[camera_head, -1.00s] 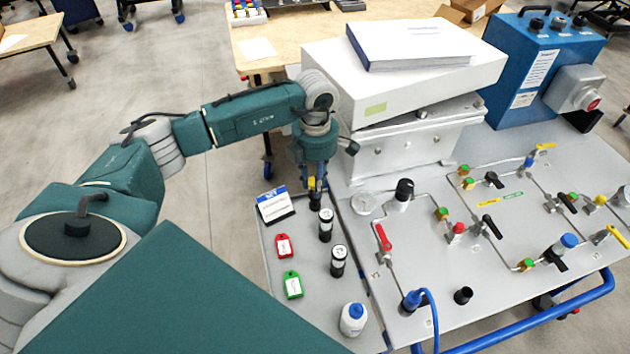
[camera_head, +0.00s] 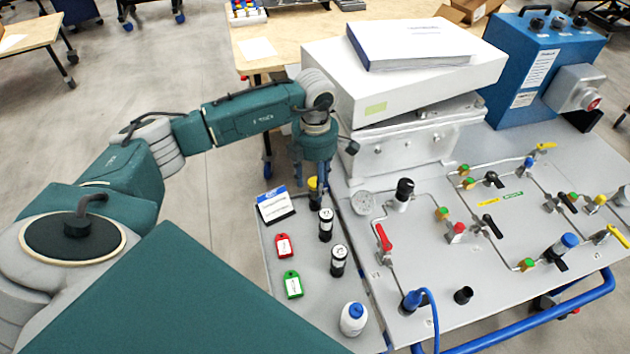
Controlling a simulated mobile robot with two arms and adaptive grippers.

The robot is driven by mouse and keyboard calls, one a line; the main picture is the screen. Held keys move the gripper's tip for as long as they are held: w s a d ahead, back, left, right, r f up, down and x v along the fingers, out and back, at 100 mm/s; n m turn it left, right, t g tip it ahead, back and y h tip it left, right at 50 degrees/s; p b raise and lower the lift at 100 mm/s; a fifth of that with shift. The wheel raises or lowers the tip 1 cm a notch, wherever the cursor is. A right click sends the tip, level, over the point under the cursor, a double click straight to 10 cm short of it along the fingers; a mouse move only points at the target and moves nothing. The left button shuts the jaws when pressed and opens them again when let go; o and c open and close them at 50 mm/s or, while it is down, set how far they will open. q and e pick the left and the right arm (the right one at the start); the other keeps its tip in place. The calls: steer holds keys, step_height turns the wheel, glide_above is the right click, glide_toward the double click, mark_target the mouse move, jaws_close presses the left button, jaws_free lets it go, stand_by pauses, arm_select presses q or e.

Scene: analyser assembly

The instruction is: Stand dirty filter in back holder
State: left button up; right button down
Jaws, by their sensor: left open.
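A dark filter with a yellow top (camera_head: 314,185) stands upright at the back of the narrow grey side tray (camera_head: 308,318), where the back holder is. The holder itself is mostly hidden, so I cannot tell how deep the filter sits. My left gripper (camera_head: 315,188) points down over this filter, with its blue fingers open and spread to either side of it. Two black filters with white bands, the middle one (camera_head: 326,225) and the front one (camera_head: 338,260), stand upright in front of it in a row. My right gripper is not in view.
A label stand (camera_head: 275,206), a red tag (camera_head: 284,246), a green tag (camera_head: 292,285) and a white bottle with a blue cap (camera_head: 353,320) are on the tray. The white analyser box (camera_head: 400,90) rises close to the gripper's right. A valve panel (camera_head: 420,265) lies right of the tray.

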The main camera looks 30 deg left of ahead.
arm_select(q)
step_height(320, 180, up, 12)
stand_by(0.4)
